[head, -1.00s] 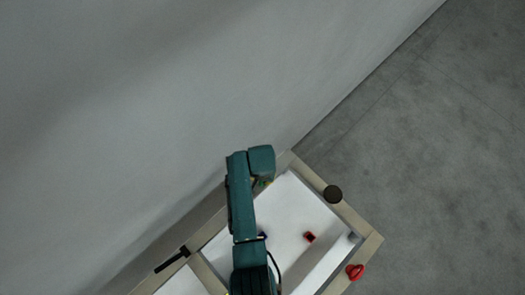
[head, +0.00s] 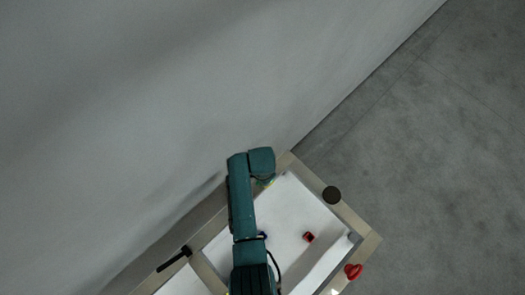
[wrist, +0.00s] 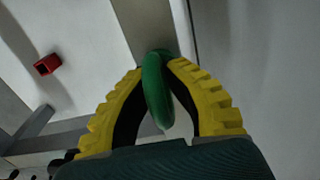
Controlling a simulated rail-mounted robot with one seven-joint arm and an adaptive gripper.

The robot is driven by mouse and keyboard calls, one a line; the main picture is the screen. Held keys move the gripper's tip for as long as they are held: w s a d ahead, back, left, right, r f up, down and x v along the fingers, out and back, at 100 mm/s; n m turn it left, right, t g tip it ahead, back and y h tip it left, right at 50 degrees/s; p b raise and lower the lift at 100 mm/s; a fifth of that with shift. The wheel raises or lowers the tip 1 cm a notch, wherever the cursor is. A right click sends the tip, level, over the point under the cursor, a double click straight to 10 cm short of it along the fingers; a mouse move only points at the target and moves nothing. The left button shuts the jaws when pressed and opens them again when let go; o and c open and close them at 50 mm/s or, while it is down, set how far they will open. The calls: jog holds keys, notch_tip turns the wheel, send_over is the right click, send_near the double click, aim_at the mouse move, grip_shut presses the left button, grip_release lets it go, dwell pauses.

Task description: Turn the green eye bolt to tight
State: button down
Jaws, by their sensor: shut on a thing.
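The green eye bolt (wrist: 155,90) shows in the wrist view as a green ring seen nearly edge-on, at the frame beam. My gripper (wrist: 160,68) has two yellow ribbed fingers with black inner pads, shut on the ring from both sides. In the head view my gripper hangs below the end of the teal arm at the upper corner of the frame, and only a small bit of green (head: 266,182) shows there. The bolt's base and thread are hidden, so I cannot tell how tight it is.
A red square part (head: 309,237) lies on the white panel (head: 295,205); it also shows in the wrist view (wrist: 47,64). A black round knob (head: 332,195) and a red eye bolt (head: 353,271) sit on the right beam. A grey wall (head: 150,110) runs close behind the frame.

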jog(key=shift+s+f, duration=0.1)
jog(key=c, duration=1.1)
grip_release()
jog(key=shift+r, duration=0.2)
notch_tip(320, 180, up, 12)
jog(key=shift+f, duration=0.1)
